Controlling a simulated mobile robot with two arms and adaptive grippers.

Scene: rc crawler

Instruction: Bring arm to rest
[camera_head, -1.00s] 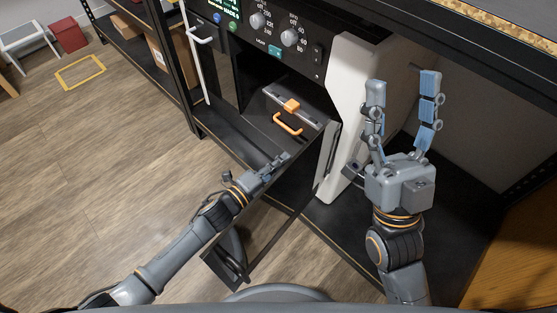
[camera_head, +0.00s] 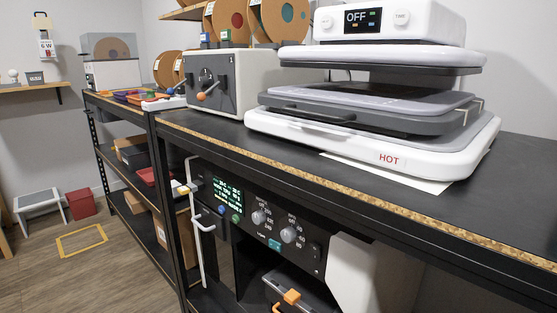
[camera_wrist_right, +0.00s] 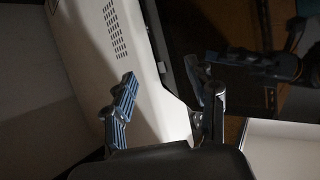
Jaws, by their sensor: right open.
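My right gripper (camera_wrist_right: 165,100) shows in the right wrist view. Its two fingers stand apart with nothing between them. The white vented side of a machine (camera_wrist_right: 125,60) lies beyond the fingers; I cannot tell whether they touch it. A dark jointed shape (camera_wrist_right: 255,65) is at the right of that view, too dim to make out. Neither gripper shows in the head view now, so my left gripper's state is hidden.
The head view shows a black bench (camera_head: 230,130) with a heat press (camera_head: 375,115) marked HOT and a grey box with knobs (camera_head: 225,78). Below is a machine with a lit control panel (camera_head: 262,215) and an orange handle (camera_head: 291,297). The floor (camera_head: 120,270) at left is largely clear.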

